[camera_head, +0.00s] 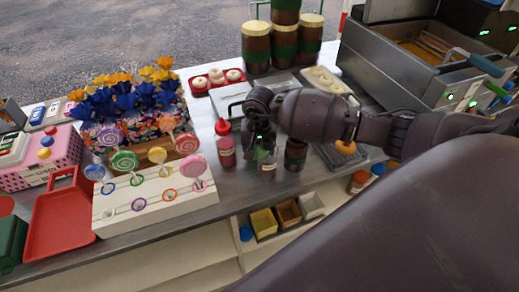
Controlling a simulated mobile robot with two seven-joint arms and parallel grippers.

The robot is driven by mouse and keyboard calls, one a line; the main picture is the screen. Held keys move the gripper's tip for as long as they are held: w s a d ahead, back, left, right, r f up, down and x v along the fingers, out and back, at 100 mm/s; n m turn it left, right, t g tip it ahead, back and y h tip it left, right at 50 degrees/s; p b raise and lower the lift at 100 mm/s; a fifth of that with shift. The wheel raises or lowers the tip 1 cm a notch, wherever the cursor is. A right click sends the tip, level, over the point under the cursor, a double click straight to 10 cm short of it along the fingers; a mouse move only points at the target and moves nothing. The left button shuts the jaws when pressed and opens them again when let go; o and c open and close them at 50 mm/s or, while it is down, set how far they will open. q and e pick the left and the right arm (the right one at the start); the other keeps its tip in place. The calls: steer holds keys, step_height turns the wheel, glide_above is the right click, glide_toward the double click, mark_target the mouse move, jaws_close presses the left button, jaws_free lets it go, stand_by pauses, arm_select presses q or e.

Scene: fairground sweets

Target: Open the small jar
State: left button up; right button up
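A small dark jar with a green band (296,156) stands on the grey counter; its top is hidden behind my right arm. A small glass container with a pale label (266,160) stands just left of it. My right gripper (262,142) points down over this glass container, and its dark fingers overlap the top. I cannot tell whether they touch it or how far apart they are. My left gripper is not in view. Large brown jars with cream lids and green bands (257,48) stand at the back of the counter.
A red-topped sauce bottle (225,146) stands close left of my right gripper. A white lollipop stand (150,202), a flower box and a red tray (62,222) fill the left. A fryer (400,60) stands at the right. Small bins (264,222) sit on the shelf below.

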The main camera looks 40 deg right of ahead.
steer(key=o, duration=1.3)
steer(key=shift+s+f, duration=0.2)
steer(key=shift+f, duration=0.45)
steer(key=shift+c, duration=0.2)
steer(key=shift+w+r, duration=0.1)
steer(key=shift+r, duration=0.55)
step_height(320, 180, up, 11)
steer(key=shift+r, duration=0.2)
